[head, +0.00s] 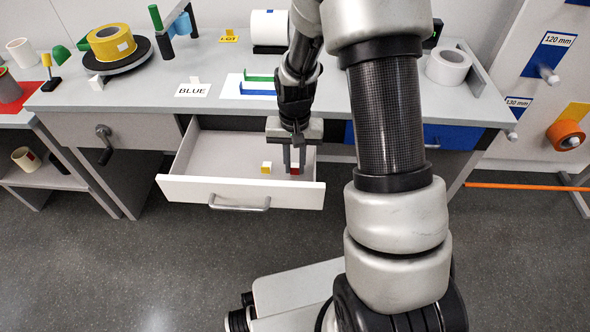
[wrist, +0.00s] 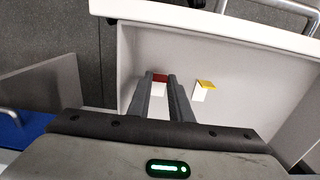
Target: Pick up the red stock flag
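My gripper (head: 295,160) points down into the drawer, one finger on each side of the flag. The wrist view shows the same fingers of my gripper (wrist: 160,92) close along its sides; whether they press on it I cannot tell. The flag appears low, at about the drawer floor.
A yellow flag (head: 266,167) stands a little left of the red one in the head view. The drawer walls and front enclose both. Above is the grey worktop (head: 150,95) with a BLUE sign (head: 193,90), a yellow tape roll (head: 111,41) and a white roll (head: 448,67).

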